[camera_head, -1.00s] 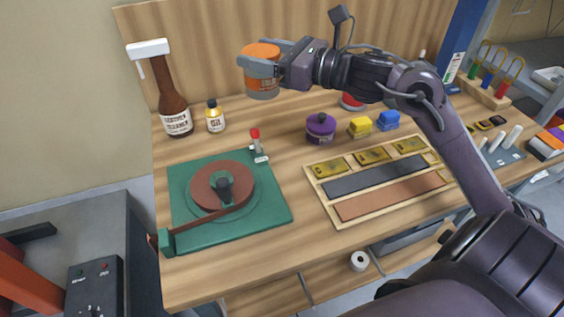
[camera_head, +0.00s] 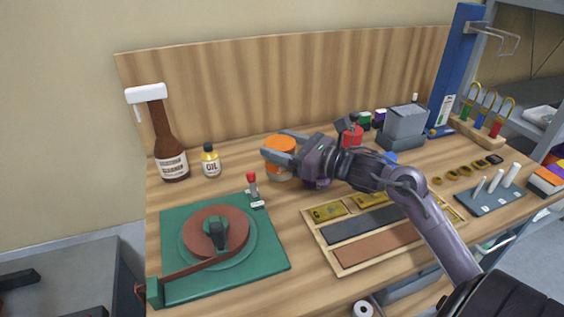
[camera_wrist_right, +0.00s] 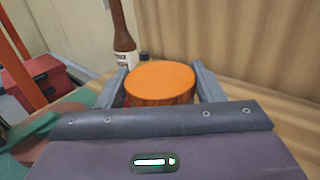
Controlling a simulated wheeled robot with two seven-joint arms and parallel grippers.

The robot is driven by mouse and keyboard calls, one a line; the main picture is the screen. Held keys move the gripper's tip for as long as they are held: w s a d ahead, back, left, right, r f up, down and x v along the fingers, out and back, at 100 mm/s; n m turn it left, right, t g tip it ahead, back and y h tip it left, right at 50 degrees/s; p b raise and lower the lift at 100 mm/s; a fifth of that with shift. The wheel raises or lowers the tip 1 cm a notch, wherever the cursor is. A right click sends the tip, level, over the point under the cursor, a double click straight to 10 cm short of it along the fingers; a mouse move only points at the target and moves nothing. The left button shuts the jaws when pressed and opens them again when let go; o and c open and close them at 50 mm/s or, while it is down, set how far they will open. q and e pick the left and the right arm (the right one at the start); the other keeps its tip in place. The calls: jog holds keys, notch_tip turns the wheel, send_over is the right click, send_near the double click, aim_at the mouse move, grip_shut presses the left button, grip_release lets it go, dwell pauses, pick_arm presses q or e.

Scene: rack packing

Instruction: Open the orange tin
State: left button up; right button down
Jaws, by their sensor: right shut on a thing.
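The orange tin (camera_head: 280,144) has an orange top and stands upright in my right gripper (camera_head: 283,150), at the back middle of the bench. My right gripper's two fingers are shut on its sides. In the right wrist view the tin's round orange top (camera_wrist_right: 160,80) fills the space between the fingers, and its top looks closed. The lower part of the tin is partly hidden by the fingers. I cannot tell whether its base touches the bench. My left gripper is not in view.
A purple tin (camera_head: 318,184) is mostly hidden behind my right gripper. A brown cleaner bottle (camera_head: 170,159) and a small oil bottle (camera_head: 210,162) stand to the left. A green turntable base (camera_head: 183,291) and a wooden tray (camera_head: 341,270) lie in front.

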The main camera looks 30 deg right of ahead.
notch_tip(320, 180, down, 5)
dwell(0.4)
jog(key=shift+f, duration=0.15)
jog(key=shift+c, duration=1.9)
grip_release()
